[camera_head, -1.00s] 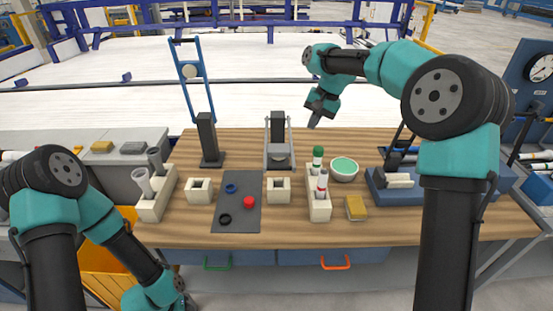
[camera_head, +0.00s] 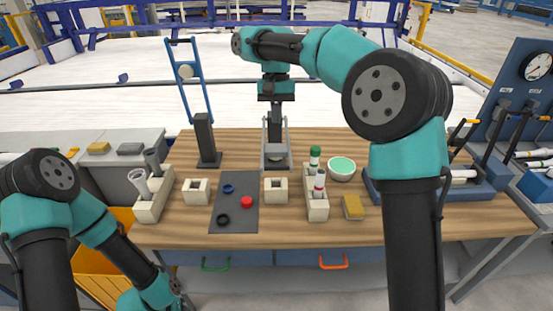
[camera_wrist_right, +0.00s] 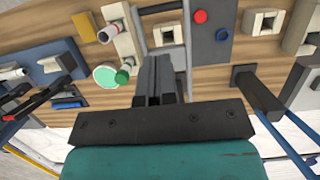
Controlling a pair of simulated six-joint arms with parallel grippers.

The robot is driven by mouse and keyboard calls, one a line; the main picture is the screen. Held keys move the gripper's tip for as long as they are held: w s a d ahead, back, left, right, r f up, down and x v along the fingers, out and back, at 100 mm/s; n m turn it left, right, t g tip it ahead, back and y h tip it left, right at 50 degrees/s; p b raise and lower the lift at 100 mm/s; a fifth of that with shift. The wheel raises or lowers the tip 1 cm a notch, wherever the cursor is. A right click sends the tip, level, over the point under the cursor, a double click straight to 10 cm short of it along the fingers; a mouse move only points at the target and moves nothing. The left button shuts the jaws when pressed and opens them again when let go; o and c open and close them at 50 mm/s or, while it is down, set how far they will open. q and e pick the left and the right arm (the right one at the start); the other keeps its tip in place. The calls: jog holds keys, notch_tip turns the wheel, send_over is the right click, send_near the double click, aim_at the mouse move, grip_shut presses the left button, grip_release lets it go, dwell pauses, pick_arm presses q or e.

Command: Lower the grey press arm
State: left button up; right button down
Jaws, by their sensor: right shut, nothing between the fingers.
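The grey press (camera_head: 277,160) stands at the back middle of the table in the head view. Its grey arm (camera_head: 287,133) is upright, with two side bars. My right gripper (camera_head: 275,122) is shut and empty, pointing down at the raised arm, in line with the press's dark post. In the right wrist view the gripper's fingers (camera_wrist_right: 155,72) are together, and grey bars (camera_wrist_right: 187,40) show on both sides beyond them. I cannot tell whether they touch. My left gripper (camera_head: 183,302) is low at the left front, partly cut off, and its jaws are unclear.
A blue-armed press (camera_head: 205,140) stands to the left, its arm raised. A white rack with capped tubes (camera_head: 317,208), a green bowl (camera_head: 341,168) and a yellow sponge (camera_head: 353,207) lie to the right. A dark mat (camera_head: 234,207) holds small rings and a red piece.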

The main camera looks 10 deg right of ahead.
aim_at(277, 169)
jog(key=x, duration=1.3)
jog(key=shift+x, duration=1.8)
jog(key=shift+w+d, duration=0.1)
jog(key=shift+w, duration=0.05)
jog(key=v, duration=1.5)
jog(key=shift+s+r, duration=0.15)
jog(key=shift+s, duration=0.25)
